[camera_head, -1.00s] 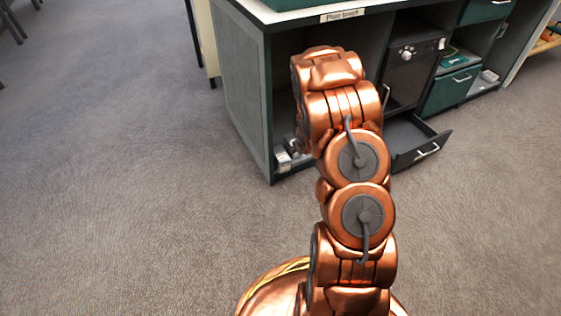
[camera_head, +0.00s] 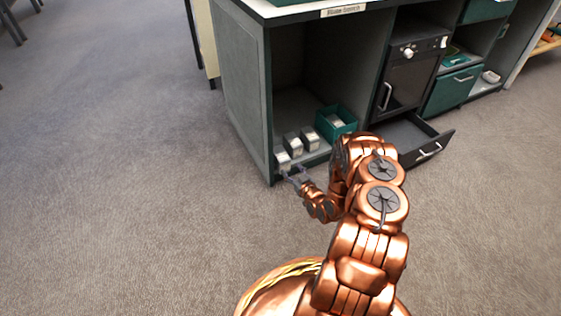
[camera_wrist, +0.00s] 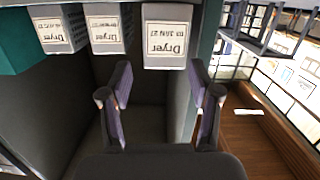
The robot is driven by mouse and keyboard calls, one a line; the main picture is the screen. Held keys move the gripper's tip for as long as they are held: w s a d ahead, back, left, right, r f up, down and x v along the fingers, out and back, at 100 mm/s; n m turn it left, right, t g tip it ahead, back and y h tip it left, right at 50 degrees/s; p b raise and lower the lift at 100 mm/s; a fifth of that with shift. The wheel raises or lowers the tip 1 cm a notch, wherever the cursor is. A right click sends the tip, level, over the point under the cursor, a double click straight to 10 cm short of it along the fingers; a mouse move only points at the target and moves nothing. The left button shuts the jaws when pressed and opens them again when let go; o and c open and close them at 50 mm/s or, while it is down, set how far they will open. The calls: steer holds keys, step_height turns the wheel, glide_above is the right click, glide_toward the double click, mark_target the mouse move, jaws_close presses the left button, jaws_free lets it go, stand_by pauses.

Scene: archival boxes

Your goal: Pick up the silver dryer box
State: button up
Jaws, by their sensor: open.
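Three small silver-grey boxes with white "Dryer" labels stand in a row in the open lower bay of the cabinet. The nearest dryer box (camera_head: 283,160) is at the bay's front left corner; in the wrist view it (camera_wrist: 168,36) is at top centre, its label upside down. A second dryer box (camera_head: 293,143) and a third dryer box (camera_head: 309,139) stand farther in. My gripper (camera_head: 292,174) is open just in front of the nearest box. In the wrist view its spread fingers (camera_wrist: 160,82) point at that box, with nothing between them; contact cannot be told.
A green bin (camera_head: 347,128) with pale contents stands right of the boxes. The cabinet's left side panel (camera_head: 243,95) is close to the nearest box. An open drawer (camera_head: 428,150) juts out at the right. The carpet (camera_head: 130,180) to the left is clear.

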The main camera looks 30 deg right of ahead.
mark_target(286, 163)
steer(key=shift+m+t+h, duration=0.4)
steer(key=shift+m+t, duration=0.2)
steer(key=shift+t, duration=0.1)
steer(key=shift+w+f+b, duration=0.2)
steer(key=shift+w+b, duration=1.35)
steer(key=shift+w, duration=1.7)
steer(key=c, duration=1)
steer(key=shift+r, duration=0.15)
steer(key=shift+c, duration=0.2)
